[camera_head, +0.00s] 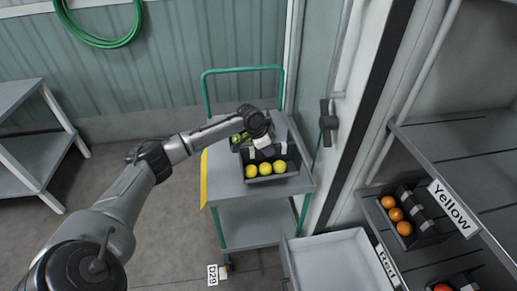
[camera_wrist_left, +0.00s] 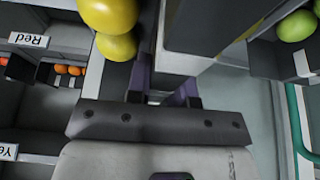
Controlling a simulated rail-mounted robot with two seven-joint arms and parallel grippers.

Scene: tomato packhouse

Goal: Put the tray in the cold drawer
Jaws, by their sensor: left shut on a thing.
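A dark tray (camera_head: 274,178) with yellow tomatoes (camera_head: 265,169) along its front sits on the top of the grey cart. My left gripper (camera_head: 262,148) reaches down over it from behind and is shut on the tray. In the left wrist view its fingers (camera_wrist_left: 165,88) are close to the yellow tomatoes (camera_wrist_left: 115,45); the exact grip is partly hidden. A white, empty, open drawer (camera_head: 330,258) is at the bottom of the head view, right of the cart. My right gripper is not in view.
The cart (camera_head: 228,185) has a green handle. Another tray with green tomatoes (camera_head: 238,138) is behind the held tray. Right of the drawer, a shelf rack carries a "Yellow" label (camera_head: 453,208), a "Red" label (camera_head: 387,266) and a tray of orange tomatoes (camera_head: 397,214). A grey bench stands far left.

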